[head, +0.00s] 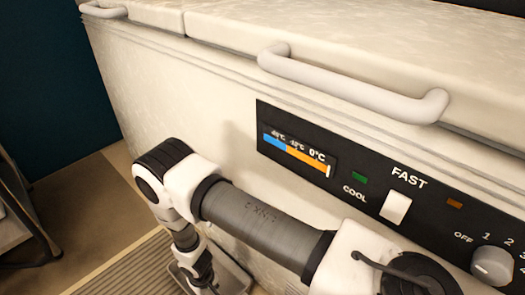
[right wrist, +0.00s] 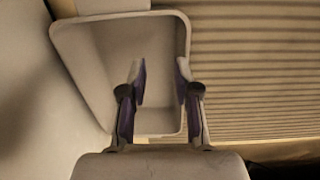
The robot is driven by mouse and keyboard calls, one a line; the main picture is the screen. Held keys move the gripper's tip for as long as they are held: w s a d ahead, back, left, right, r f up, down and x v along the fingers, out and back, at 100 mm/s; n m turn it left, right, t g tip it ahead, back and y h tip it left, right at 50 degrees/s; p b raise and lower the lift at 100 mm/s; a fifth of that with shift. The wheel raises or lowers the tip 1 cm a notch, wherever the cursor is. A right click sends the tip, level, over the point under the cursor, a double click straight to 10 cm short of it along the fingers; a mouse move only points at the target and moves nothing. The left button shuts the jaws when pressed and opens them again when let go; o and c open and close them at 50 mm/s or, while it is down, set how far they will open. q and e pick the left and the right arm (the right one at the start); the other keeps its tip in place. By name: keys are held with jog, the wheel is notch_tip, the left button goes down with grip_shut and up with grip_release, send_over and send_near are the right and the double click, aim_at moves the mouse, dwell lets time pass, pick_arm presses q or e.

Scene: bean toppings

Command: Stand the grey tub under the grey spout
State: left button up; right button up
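In the right wrist view, a pale grey tub (right wrist: 100,62) with rounded corners lies open side up below my right gripper (right wrist: 161,68). The tub looks empty. The two fingers are apart with nothing between them. They are over the tub's right part, and the right finger overlaps its right rim in the picture. I cannot tell whether they touch it. In the head view, part of the tub (head: 236,276) shows at the bottom behind my right arm. I cannot make out the grey spout in either view. My left gripper is not in view.
A white chest freezer (head: 190,85) with lid handles (head: 350,85) and a black control panel (head: 370,190) fills the head view. A ribbed mat (right wrist: 255,70) lies right of the tub in the wrist view. Dark furniture (head: 15,215) stands at the left edge.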

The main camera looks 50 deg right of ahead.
jog(key=s+d+r, duration=0.3)
jog(key=s+r, duration=0.1)
jog(key=s, duration=0.5)
jog(key=s+d+r, duration=0.3)
jog(key=s+r, duration=0.1)
jog(key=s, duration=0.6)
jog(key=shift+d+m, duration=0.2)
jog(key=shift+m, duration=0.1)
